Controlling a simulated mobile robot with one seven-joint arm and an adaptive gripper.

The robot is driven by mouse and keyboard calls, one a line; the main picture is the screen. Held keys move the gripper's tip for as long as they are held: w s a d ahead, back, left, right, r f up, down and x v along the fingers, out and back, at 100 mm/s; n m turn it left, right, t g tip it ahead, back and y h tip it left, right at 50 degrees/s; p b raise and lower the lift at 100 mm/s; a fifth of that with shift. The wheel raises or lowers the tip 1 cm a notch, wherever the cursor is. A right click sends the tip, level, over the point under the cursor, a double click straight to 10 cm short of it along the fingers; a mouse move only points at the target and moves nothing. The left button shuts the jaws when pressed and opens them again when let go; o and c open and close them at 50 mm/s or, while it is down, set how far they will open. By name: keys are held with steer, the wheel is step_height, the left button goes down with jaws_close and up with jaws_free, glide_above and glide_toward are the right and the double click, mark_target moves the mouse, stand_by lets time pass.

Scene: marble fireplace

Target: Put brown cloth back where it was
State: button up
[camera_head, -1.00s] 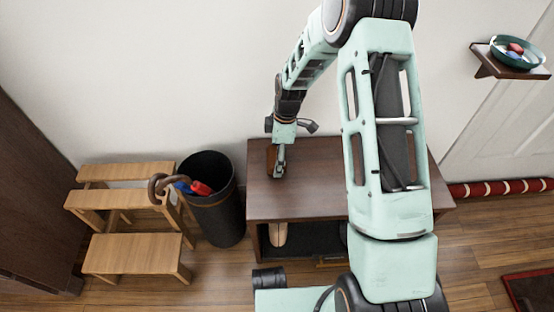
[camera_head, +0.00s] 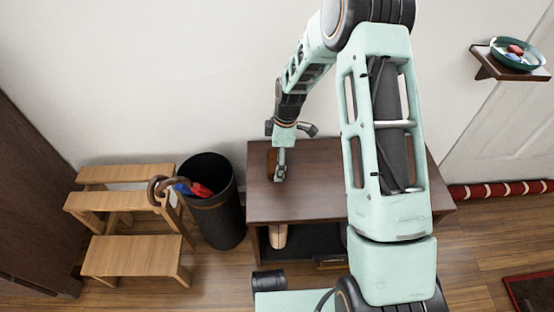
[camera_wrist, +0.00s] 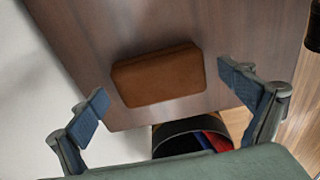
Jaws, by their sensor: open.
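The brown cloth (camera_wrist: 158,76) is a folded rectangular block lying flat on the dark wooden bench top (camera_wrist: 215,25), near its left end. In the wrist view it lies beyond and between my two open fingers (camera_wrist: 168,98), touching neither. In the head view my gripper (camera_head: 280,172) points down over the left end of the bench (camera_head: 315,170). There the cloth (camera_head: 271,160) is mostly hidden behind the gripper, with only a brown edge showing.
A black bin (camera_head: 225,218) holding red and blue items and a curved handle stands just left of the bench. A wooden step stool (camera_head: 130,255) is farther left. A wall shelf (camera_head: 490,65) carries a green bowl (camera_head: 518,54). The bench's middle is clear.

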step_height(320, 180, up, 12)
steer(key=d+p, duration=0.1)
steer(key=p, duration=0.2)
steer(key=shift+d, duration=0.25)
